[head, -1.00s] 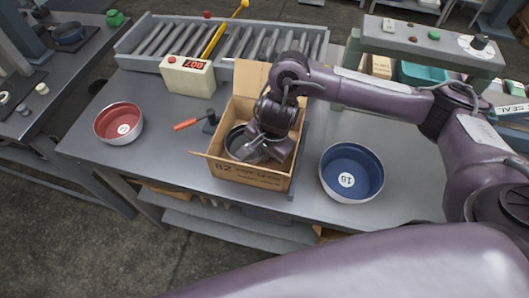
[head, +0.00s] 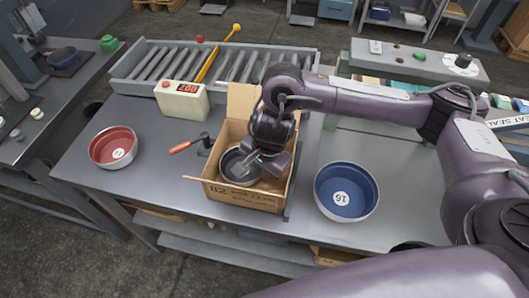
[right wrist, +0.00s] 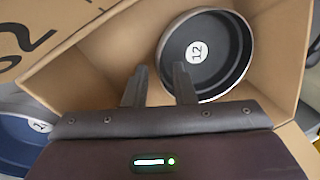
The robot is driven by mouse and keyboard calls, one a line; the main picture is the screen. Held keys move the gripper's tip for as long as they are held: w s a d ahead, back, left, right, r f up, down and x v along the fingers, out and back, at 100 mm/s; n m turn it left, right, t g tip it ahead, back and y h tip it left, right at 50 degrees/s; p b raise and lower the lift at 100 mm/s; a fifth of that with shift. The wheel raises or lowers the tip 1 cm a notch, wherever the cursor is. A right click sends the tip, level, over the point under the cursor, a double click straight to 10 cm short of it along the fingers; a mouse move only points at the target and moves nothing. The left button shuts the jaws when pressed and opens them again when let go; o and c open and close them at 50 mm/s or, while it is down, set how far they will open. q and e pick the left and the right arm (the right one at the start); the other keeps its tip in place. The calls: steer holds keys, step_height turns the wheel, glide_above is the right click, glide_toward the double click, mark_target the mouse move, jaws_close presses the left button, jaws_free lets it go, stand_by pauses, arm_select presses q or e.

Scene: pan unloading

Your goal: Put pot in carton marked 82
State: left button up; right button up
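A dark grey round pot (head: 235,172) sits inside the open cardboard carton marked 82 (head: 245,196) on the table. In the right wrist view the pot (right wrist: 232,60) has a white 12 label on its inside bottom and lies within the carton's walls (right wrist: 125,45). My right gripper (head: 258,162) is over the carton at the pot's near side. In the right wrist view its two fingers (right wrist: 159,84) are apart with nothing clamped between them; one overlaps the pot's rim, and I cannot tell whether it touches. My left gripper is not in view.
A red bowl (head: 104,138) stands left and a blue bowl marked 16 (head: 340,180) right of the carton. An orange-handled tool (head: 187,145) lies beside the carton. Behind are a box with red digits (head: 182,103) and a roller conveyor (head: 150,66). Carton flaps stick out.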

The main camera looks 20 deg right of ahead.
step_height(320, 180, up, 9)
steer(key=s, duration=0.1)
steer(key=shift+s+d+p, duration=0.2)
steer(key=shift+d+p, duration=0.25)
